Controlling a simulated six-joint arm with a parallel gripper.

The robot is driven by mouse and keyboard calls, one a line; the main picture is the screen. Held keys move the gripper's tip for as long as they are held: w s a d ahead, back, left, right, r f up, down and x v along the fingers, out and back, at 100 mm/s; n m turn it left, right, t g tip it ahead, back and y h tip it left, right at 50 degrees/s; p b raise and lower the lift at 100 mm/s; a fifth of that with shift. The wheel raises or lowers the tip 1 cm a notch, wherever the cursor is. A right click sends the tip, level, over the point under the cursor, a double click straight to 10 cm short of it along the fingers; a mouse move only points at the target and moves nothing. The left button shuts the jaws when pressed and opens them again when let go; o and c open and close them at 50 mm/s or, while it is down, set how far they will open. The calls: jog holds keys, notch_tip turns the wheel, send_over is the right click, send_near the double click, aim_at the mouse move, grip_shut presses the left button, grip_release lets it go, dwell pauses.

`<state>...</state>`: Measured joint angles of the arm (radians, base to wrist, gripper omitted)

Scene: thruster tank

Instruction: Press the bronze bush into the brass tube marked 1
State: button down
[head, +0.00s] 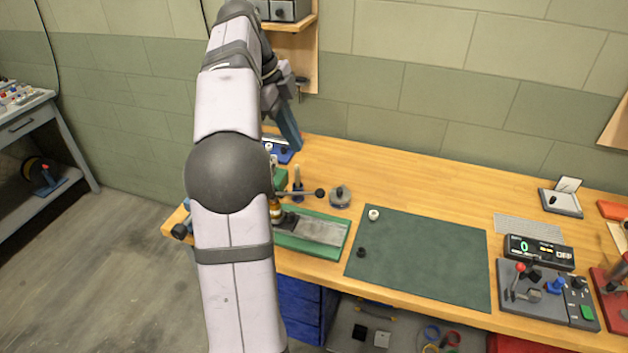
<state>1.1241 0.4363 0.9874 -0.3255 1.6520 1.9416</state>
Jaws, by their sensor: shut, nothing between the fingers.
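My gripper (295,145) hangs from the wrist at the back left of the bench, its slim blue-grey end pointing down. It is shut and empty. A brass-coloured piece (276,210) stands at the left end of the green-based press (312,231), partly hidden by my arm. No number is readable on it, so I cannot tell whether it is the tube marked 1. A pale ring-shaped piece (374,214) and a small dark piece (361,252) sit on the green mat (430,257). I cannot make out a bronze bush for certain.
A dark-knobbed lever (319,193) sticks out over the press. A blue tray (280,153) is near the gripper. A control box (545,295) and display (539,252) stand right. Most of the mat is clear.

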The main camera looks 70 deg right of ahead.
aim_at(319, 194)
jog(key=p+x, duration=0.2)
jog(key=x, duration=1.2)
jog(key=shift+d+p, duration=0.1)
jog(key=shift+p, duration=0.3)
jog(key=shift+b+x, duration=0.8)
jog(key=shift+b, duration=0.2)
jog(key=shift+s+a, duration=0.15)
jog(key=shift+a, duration=0.2)
jog(key=shift+f, duration=0.1)
jog(key=shift+r+p, duration=0.5)
jog(key=shift+r, duration=0.25)
jog(key=v, duration=1.3)
jog(key=shift+r+b, duration=0.3)
jog(key=shift+b, duration=0.1)
